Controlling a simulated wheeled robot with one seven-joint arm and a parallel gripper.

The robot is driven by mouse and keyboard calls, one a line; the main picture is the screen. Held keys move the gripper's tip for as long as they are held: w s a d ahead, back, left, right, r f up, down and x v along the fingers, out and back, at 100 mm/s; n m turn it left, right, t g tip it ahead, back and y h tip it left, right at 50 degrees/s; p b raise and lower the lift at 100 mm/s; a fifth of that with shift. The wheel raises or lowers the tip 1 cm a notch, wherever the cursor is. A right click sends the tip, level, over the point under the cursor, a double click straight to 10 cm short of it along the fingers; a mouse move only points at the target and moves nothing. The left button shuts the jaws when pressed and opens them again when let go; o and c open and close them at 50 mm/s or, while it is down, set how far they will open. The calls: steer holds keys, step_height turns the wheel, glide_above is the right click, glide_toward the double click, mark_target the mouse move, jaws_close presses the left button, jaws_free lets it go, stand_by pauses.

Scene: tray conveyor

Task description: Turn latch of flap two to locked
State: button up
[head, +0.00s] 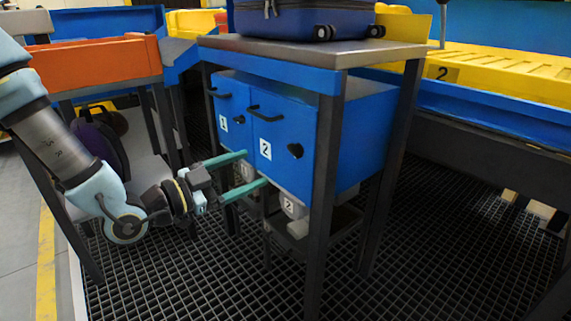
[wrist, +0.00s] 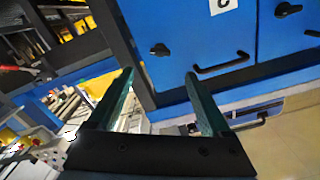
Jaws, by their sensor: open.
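Flap two (head: 280,165) is the right-hand door of a blue cabinet, marked with a white "2" label (head: 265,149). Its black latch (head: 296,150) is on the right part of the door; it also shows in the wrist view (wrist: 159,49), where it looks roughly sideways. I cannot tell whether it is locked. Flap two's black bar handle (head: 266,113) is near its top edge. My gripper (head: 256,168) is open and empty, its two green fingers pointing at the cabinet, low and left of the latch and apart from it. Both fingers show in the wrist view (wrist: 160,90).
Flap one (head: 231,105), with its own latch (head: 239,119), is left of flap two. A dark table leg (head: 323,190) stands just right of flap two. A grey tabletop (head: 330,50) carrying a blue case (head: 300,18) is above. Grey parts labelled "2" (head: 292,206) hang below.

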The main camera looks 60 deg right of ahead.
mark_target(291, 152)
steer(key=b+x, duration=0.1)
steer(key=x, duration=0.9)
steer(key=shift+s+d, duration=0.1)
steer(key=shift+d, duration=0.2)
steer(key=shift+c, duration=0.3)
jaws_close()
steer(key=n+p, duration=0.2)
steer(key=n, duration=0.1)
steer(key=shift+r, duration=0.15)
steer(key=shift+n+p, duration=0.35)
steer(key=shift+n, duration=0.75)
steer(key=shift+o, duration=0.3)
jaws_free()
steer(key=shift+a, duration=0.1)
